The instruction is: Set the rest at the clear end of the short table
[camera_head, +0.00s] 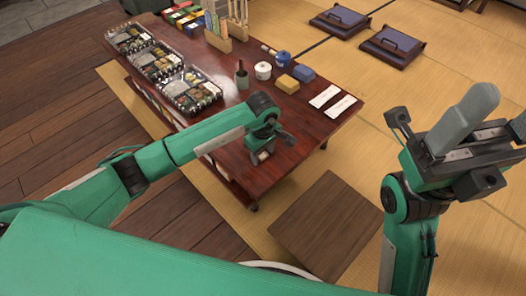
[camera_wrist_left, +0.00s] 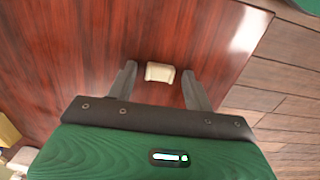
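The rest, a small cream block (camera_wrist_left: 160,72), lies on the glossy red-brown short table (camera_wrist_left: 90,60). In the head view, a pale bit of the rest (camera_head: 263,156) shows below my left gripper (camera_head: 270,145). In the left wrist view, my left gripper (camera_wrist_left: 159,76) is open. Its two fingers stand on either side of the rest, with a gap on each side. I cannot tell how far above the table the fingertips are. My right gripper (camera_head: 445,150) is raised at the right, away from the table; its opening is unclear.
Bento trays (camera_head: 160,62) line the table's left edge. A dark bottle (camera_head: 242,75), white pot (camera_head: 263,71), blue pot (camera_head: 283,59), yellow block (camera_head: 285,84) and white packets (camera_head: 324,96) stand farther back. The near end is bare around the rest. A brown board (camera_head: 325,225) lies on the floor.

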